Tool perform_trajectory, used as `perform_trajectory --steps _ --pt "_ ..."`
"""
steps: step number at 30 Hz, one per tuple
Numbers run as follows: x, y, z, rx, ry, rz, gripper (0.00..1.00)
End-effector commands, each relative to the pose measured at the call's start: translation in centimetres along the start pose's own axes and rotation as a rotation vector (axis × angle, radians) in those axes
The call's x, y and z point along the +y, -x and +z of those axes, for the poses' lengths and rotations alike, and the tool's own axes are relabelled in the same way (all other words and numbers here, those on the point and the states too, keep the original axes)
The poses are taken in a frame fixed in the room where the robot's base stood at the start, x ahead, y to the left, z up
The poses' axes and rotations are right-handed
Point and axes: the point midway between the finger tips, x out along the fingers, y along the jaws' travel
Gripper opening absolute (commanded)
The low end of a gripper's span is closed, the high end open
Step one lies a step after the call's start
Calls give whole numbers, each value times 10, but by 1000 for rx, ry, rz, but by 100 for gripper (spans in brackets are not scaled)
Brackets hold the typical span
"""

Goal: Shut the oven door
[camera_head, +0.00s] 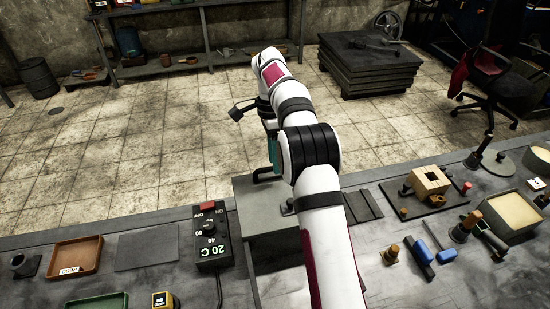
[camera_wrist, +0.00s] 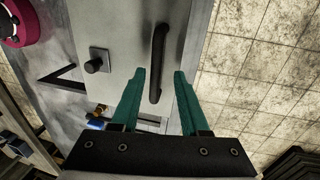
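The oven (camera_head: 260,190) is a grey metal box at the bench edge in the head view, partly hidden by my arm. In the wrist view a grey panel, apparently its door (camera_wrist: 190,40), carries a long black bar handle (camera_wrist: 159,50). I cannot tell how far the door stands open. My gripper (camera_wrist: 160,74) has teal fingers spread apart. In the wrist view the handle's lower part appears between the fingertips, with gaps showing on both sides. Contact is not visible. In the head view my gripper (camera_head: 268,172) hangs at the oven's far side.
A control box (camera_head: 210,240) reading 20 °C stands left of the oven. A brown tray (camera_head: 75,257) lies farther left. A wooden block mould (camera_head: 429,181), blue-handled tools (camera_head: 421,251) and a sand-filled box (camera_head: 510,212) lie right.

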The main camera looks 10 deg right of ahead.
Motion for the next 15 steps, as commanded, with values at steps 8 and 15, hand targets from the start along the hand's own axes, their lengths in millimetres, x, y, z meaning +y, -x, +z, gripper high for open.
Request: perform_trajectory --steps 8,15 --pt "1 0 0 -1 -2 4 47" --pt "7 40 0 0 -3 -4 47"
